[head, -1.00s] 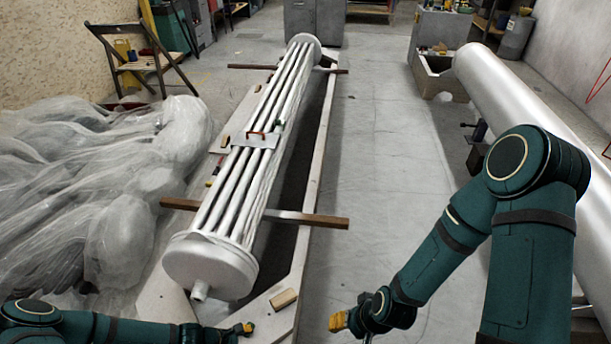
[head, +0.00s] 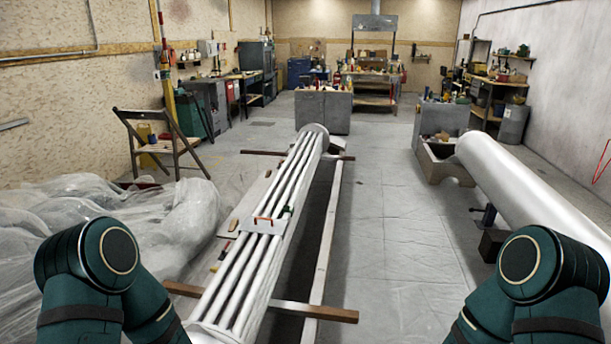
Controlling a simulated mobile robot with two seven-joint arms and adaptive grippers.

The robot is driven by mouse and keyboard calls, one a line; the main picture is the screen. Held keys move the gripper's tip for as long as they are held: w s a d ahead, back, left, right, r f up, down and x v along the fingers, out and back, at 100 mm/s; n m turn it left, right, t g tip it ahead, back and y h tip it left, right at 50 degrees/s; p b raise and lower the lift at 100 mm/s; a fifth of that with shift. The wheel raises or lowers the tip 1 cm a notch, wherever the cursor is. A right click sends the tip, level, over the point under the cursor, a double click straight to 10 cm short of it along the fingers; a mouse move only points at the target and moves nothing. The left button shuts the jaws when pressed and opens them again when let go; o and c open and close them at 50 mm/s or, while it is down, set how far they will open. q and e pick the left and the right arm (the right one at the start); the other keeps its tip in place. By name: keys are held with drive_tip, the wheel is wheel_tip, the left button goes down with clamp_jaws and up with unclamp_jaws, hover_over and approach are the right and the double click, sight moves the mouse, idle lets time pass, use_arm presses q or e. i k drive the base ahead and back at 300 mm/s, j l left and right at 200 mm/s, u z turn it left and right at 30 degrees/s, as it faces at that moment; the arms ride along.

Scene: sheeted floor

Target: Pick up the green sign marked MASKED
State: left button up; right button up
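I cannot make out a green sign marked MASKED in the head view. A small green item (head: 284,213) lies on the tray-like plate (head: 264,224) on top of the long tube bundle, too small to identify. Only upper links of my two arms show, at the lower left and lower right. Both grippers are outside the picture.
The silver tube bundle (head: 267,250) rests on a pale frame (head: 326,232) with wooden crossbars (head: 313,311). Plastic sheeting (head: 75,205) and a folding chair (head: 161,145) are left. A large pipe (head: 535,190) lies right. The floor aisle (head: 385,235) between them is clear.

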sight(286, 208)
drive_tip(key=l+z, duration=0.2)
drive_tip(key=z, duration=0.2)
drive_tip(key=i+l, duration=0.1)
drive_tip(key=l, duration=0.2)
drive_tip(key=i+l, duration=0.1)
drive_tip(key=l, duration=0.2)
drive_tip(key=i+l, duration=0.1)
drive_tip(key=l, duration=0.25)
drive_tip(key=i+l, duration=0.3)
drive_tip(key=i, duration=0.2)
drive_tip(key=i+l+z, duration=0.1)
drive_tip(key=i+l, duration=0.25)
drive_tip(key=i, duration=0.2)
drive_tip(key=i+l+u, duration=0.2)
drive_tip(key=i, duration=1.25)
drive_tip(key=i+u, duration=0.4)
drive_tip(key=i, duration=0.2)
drive_tip(key=i+l+u, duration=0.2)
drive_tip(key=i+u, duration=0.5)
drive_tip(key=u, duration=0.15)
drive_tip(key=i+l+u, duration=0.15)
drive_tip(key=i+u, duration=0.15)
drive_tip(key=u, duration=0.15)
drive_tip(key=i+l+u, duration=0.2)
drive_tip(key=u, duration=0.2)
drive_tip(key=i+l+u, duration=0.4)
